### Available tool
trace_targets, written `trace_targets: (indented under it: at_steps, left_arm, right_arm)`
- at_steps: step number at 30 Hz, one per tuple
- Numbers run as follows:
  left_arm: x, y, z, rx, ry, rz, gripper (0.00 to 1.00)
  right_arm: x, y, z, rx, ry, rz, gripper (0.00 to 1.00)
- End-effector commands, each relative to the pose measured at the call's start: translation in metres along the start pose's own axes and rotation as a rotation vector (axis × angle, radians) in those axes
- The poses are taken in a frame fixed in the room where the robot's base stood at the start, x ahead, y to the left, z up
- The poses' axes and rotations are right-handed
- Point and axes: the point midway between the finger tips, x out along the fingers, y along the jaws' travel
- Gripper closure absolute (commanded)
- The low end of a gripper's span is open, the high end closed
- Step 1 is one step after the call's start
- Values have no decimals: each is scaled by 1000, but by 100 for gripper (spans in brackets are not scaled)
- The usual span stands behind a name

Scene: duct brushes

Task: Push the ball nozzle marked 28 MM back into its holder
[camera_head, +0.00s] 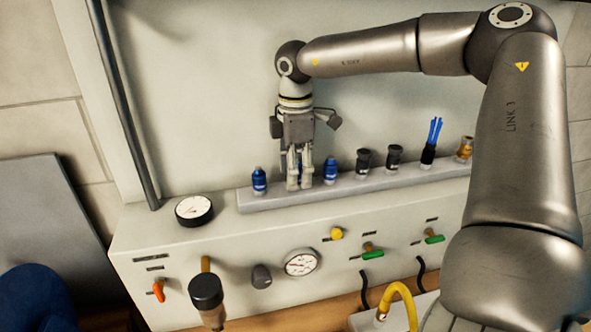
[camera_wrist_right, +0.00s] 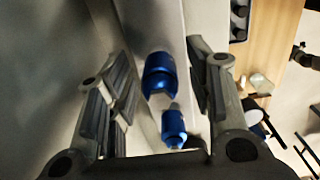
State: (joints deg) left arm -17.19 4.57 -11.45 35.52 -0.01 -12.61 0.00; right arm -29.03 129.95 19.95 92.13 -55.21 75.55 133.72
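Several blue nozzles stand in the grey holder rail (camera_head: 400,183) on the panel's ledge. One blue nozzle (camera_head: 259,180) is left of my right gripper (camera_head: 300,186) and another blue nozzle (camera_head: 331,169) is just to its right. A bit of blue shows behind the gripper's fingers, mostly hidden. In the wrist view my right gripper (camera_wrist_right: 160,92) has its fingers wide apart. A blue nozzle (camera_wrist_right: 160,76) and a second blue nozzle (camera_wrist_right: 173,128) show in the gap between them, with no finger visibly touching either. No 28 MM marking is readable. My left gripper does not show.
Further right on the rail stand dark nozzles (camera_head: 363,162), a holder with blue sticks (camera_head: 435,132) and an orange-brown nozzle (camera_head: 465,148). A round gauge (camera_head: 194,210) lies left of the rail. Valves and a second gauge (camera_head: 301,262) sit on the front panel below.

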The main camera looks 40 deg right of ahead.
Motion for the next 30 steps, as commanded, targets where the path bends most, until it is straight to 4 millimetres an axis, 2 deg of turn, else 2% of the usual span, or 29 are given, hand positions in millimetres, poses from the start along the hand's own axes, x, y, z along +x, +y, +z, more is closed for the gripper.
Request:
trace_targets:
  at_steps: [7, 11, 14, 24, 30]
  left_arm:
    - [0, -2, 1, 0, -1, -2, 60]
    - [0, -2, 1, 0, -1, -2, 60]
    - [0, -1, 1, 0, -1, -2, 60]
    - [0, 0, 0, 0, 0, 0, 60]
    - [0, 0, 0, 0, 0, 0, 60]
  right_arm:
    - [0, 0, 0, 0, -1, -1, 51]
    - [-8, 0, 0, 0, -1, 2, 51]
    - [-24, 1, 0, -1, -1, 4, 51]
    - [-94, 0, 0, 1, -2, 4, 51]
    - [-116, 0, 0, 1, -1, 2, 51]
